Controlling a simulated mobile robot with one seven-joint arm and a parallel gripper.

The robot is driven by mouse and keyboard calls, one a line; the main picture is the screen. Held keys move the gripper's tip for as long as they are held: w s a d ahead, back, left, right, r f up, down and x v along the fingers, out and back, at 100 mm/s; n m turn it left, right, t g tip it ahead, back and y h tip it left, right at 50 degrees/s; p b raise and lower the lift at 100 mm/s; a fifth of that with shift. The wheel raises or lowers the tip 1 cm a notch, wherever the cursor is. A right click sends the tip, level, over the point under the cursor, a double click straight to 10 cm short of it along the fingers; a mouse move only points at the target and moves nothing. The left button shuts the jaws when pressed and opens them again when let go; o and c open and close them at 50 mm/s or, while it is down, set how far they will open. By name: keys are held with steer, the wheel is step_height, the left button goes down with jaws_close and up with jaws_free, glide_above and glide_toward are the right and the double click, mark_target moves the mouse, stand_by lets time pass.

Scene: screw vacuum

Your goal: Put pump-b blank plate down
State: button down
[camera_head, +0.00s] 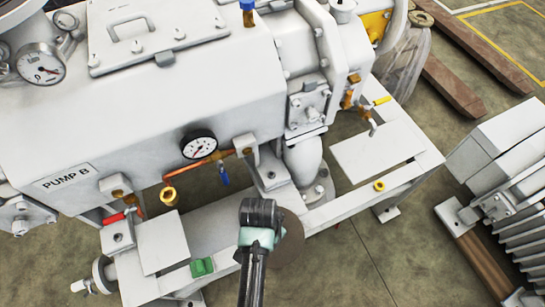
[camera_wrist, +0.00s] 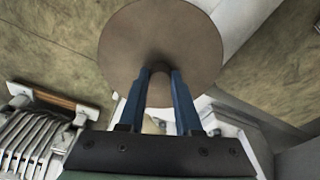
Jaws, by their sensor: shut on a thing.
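The blank plate is a flat, round, grey-brown disc (camera_wrist: 165,35). In the wrist view it is held between the tips of my gripper's blue fingers (camera_wrist: 160,72), near the disc's centre. In the head view the disc (camera_head: 291,241) shows partly behind my gripper (camera_head: 264,228), in front of the white frame of pump B (camera_head: 120,140). My wrist hides the fingers and the left part of the disc there. I cannot tell how high the disc is above the frame or whether it touches it.
A flat white shelf (camera_head: 378,150) on the frame's right is mostly bare, with a brass ring (camera_head: 380,185) beside it. A smaller white plate (camera_head: 163,240) with a green block (camera_head: 202,267) is at left. A finned machine (camera_head: 510,180) stands at right. Open floor (camera_head: 340,270) lies between.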

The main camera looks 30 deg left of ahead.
steer(key=shift+f, duration=0.4)
steer(key=shift+r, duration=0.1)
steer(key=c, duration=0.6)
jaws_free()
step_height(320, 180, up, 12)
steer(key=s+p, duration=0.1)
steer(key=p, duration=0.3)
steer(key=shift+s+a, duration=0.25)
steer(key=shift+s, duration=0.1)
